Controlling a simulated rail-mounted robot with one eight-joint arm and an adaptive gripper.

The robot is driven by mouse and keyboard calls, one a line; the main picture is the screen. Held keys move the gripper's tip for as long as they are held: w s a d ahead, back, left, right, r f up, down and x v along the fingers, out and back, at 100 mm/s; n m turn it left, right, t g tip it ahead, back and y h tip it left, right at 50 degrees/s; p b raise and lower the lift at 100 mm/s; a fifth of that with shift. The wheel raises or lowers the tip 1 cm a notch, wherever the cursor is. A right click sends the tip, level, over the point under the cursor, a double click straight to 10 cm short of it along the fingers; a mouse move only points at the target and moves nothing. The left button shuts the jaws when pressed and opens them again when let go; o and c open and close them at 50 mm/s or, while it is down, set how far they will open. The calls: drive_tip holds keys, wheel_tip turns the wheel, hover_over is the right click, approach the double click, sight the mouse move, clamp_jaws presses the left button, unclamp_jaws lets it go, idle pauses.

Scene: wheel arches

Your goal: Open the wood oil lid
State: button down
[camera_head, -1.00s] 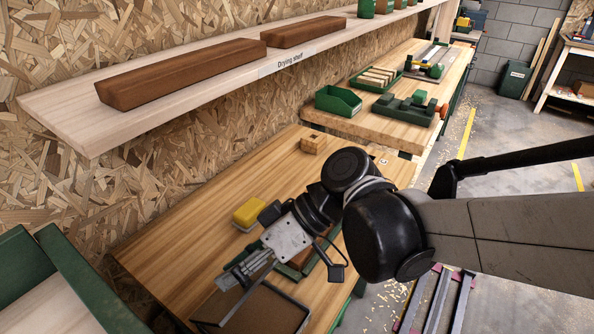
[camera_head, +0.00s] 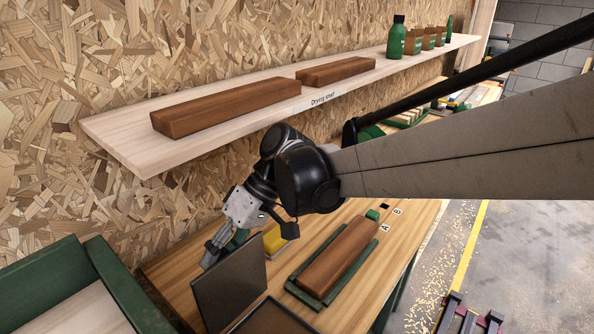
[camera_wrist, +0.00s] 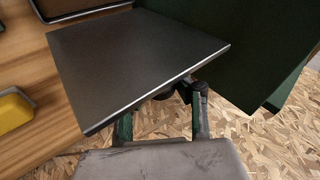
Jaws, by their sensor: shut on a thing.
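The wood oil lid (camera_head: 228,287) is a dark flat panel, tilted up steeply from the dark-rimmed tray (camera_head: 275,318) at the bottom of the head view. In the wrist view the lid (camera_wrist: 140,60) fills the upper middle, its near edge in front of my fingers. My gripper (camera_head: 212,254) is at the lid's upper left edge in the head view. In the wrist view my gripper (camera_wrist: 163,115) has its fingers either side of a small dark part at the lid's edge and is shut on the lid. The exact contact is partly hidden.
A brown wooden block (camera_head: 340,258) lies in a green holder right of the lid. A yellow sponge (camera_head: 278,238) lies behind the lid. The drying shelf (camera_head: 125,140), with two wooden blocks and a green bottle (camera_head: 397,40), overhangs the bench. A green bin (camera_head: 110,280) stands at left.

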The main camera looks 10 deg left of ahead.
drive_tip(key=shift+w+a, duration=0.15)
drive_tip(key=shift+a, duration=0.05)
idle(0.3)
drive_tip(key=c, duration=1.3)
unclamp_jaws()
drive_tip(key=shift+c, duration=0.2)
drive_tip(key=shift+d, duration=0.1)
drive_tip(key=v, duration=0.7)
drive_tip(key=shift+w+r, duration=0.2)
drive_tip(key=shift+w, duration=0.05)
